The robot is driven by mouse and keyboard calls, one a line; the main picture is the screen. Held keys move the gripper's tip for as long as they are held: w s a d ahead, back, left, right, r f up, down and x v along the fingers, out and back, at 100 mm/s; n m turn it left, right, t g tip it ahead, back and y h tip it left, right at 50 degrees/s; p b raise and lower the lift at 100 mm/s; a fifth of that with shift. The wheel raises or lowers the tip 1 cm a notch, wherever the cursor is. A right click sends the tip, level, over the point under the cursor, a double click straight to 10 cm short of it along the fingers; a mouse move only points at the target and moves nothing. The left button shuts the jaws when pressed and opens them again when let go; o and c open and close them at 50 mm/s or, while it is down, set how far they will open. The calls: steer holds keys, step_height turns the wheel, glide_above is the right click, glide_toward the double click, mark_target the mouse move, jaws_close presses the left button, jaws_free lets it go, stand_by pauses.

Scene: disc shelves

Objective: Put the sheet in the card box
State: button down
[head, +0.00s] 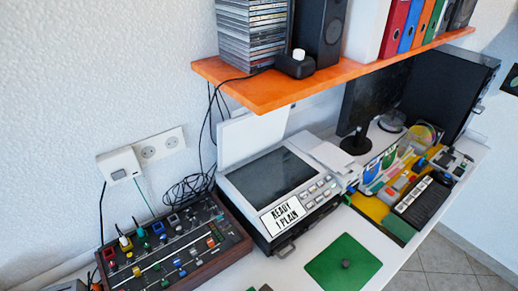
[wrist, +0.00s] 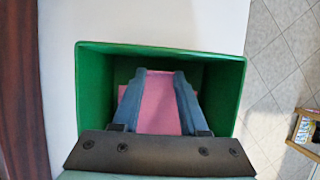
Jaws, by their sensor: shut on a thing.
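In the wrist view my gripper (wrist: 160,75) points down into an open green box (wrist: 84,85), likely the card box. Its blue-grey fingers are shut on a pink sheet (wrist: 160,105). The sheet shows between the fingers, and some pink also shows just left of the left finger. The fingertips are over or inside the box opening, with the dark green interior around them. I cannot tell whether the sheet touches the bottom. The gripper body hides the near side of the box. Neither my gripper nor the open box shows in the head view.
In the head view a flat green lid-like square (head: 330,258) with a dark knob lies on the white table (head: 404,258). A printer (head: 270,175), a mixer (head: 170,250) and a monitor (head: 375,95) stand behind it. An orange shelf (head: 262,92) overhangs the back.

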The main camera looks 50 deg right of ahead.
steer(key=shift+f, duration=0.25)
steer(key=shift+c, duration=2.2)
jaws_free()
steer(key=shift+r, duration=0.35)
steer(key=p+v, duration=0.1)
steer(key=v, duration=1.1)
steer(key=shift+r, duration=0.2)
steer(key=shift+a, duration=0.1)
